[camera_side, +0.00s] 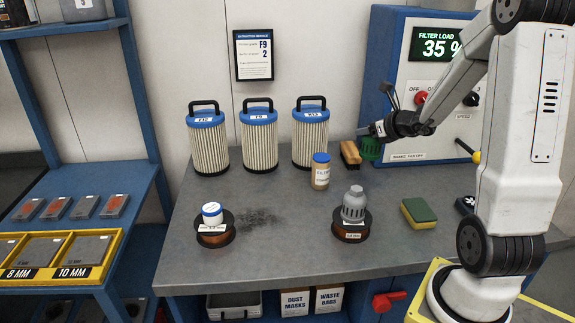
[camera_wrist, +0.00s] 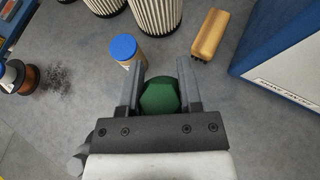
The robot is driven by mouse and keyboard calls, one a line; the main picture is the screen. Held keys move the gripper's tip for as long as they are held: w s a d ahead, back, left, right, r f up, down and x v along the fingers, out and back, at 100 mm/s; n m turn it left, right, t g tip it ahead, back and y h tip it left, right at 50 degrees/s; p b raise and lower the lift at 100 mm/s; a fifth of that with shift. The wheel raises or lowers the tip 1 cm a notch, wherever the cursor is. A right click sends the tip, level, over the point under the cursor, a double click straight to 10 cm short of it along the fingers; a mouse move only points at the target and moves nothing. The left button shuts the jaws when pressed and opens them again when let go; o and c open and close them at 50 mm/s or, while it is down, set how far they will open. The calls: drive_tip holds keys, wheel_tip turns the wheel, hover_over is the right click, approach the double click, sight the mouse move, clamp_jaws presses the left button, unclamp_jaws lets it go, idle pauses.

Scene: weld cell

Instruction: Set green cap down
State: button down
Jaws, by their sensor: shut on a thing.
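The green cap (camera_wrist: 160,97) is between the two fingers of my gripper (camera_wrist: 160,88) in the wrist view, and the fingers are shut on it. In the side view the green cap (camera_side: 370,148) hangs from my gripper (camera_side: 377,130), in front of the blue cabinet. It appears to be above the grey bench (camera_side: 280,260); its exact height over the bench is hard to tell.
A blue-lidded jar (camera_side: 320,172) and a tan-and-brown brush (camera_side: 350,153) are near the cap. Several filters (camera_side: 259,135) stand at the back. Two spools (camera_side: 352,228) carry a grey cap (camera_side: 354,203) and a white jar (camera_side: 212,212). A sponge (camera_side: 418,212) lies right. Bench front centre is clear.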

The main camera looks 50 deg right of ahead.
sight(365, 147)
drive_tip(key=shift+f, duration=2.5)
drive_tip(key=shift+f, duration=0.1)
drive_tip(key=shift+f, duration=3.9)
drive_tip(key=shift+f, duration=0.15)
drive_tip(key=shift+c, duration=1.4)
unclamp_jaws()
drive_tip(key=shift+r, duration=0.2)
drive_tip(key=v, duration=0.7)
drive_tip(key=shift+s, duration=0.2)
